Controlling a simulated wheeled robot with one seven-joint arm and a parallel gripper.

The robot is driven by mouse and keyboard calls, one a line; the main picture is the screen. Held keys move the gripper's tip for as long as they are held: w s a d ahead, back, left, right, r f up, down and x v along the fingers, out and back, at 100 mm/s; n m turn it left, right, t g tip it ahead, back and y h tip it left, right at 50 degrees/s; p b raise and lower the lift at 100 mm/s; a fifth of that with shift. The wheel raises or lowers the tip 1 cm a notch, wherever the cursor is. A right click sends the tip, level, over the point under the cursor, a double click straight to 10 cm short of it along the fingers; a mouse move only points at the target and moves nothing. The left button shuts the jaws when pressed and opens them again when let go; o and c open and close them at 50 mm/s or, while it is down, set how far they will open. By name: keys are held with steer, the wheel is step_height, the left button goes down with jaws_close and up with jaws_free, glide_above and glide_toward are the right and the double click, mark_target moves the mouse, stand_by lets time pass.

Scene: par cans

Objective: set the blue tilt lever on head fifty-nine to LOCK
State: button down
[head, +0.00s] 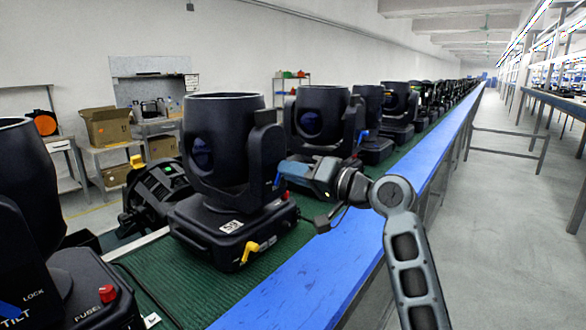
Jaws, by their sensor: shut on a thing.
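Head fifty-nine (225,140) is a black moving-head lamp standing upright on the green belt, with a white number label (231,226) on its base. Its blue tilt lever (277,181) shows as a small blue sliver low on the yoke's right side. My gripper (280,176) reaches in from the right and is shut on the blue lever; the fingertips hide most of it. The lever's LOCK marking cannot be read here. A yellow lever (250,251) and a red knob (286,196) sit on the same base.
A nearer lamp (30,220) at the left edge carries LOCK, TILT and FUSE markings and a red knob (107,293). More lamps (322,120) line the belt behind. The blue bench edge (300,290) runs along the right; the aisle floor (500,220) is clear.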

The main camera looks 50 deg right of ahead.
stand_by(0.4)
steer(key=c, duration=1.1)
jaws_free()
steer(key=shift+o, duration=0.2)
steer(key=s+b, duration=0.1)
steer(key=s, duration=0.7)
steer(key=shift+d+b, duration=0.15)
steer(key=shift+b, duration=0.25)
steer(key=shift+w, duration=0.1)
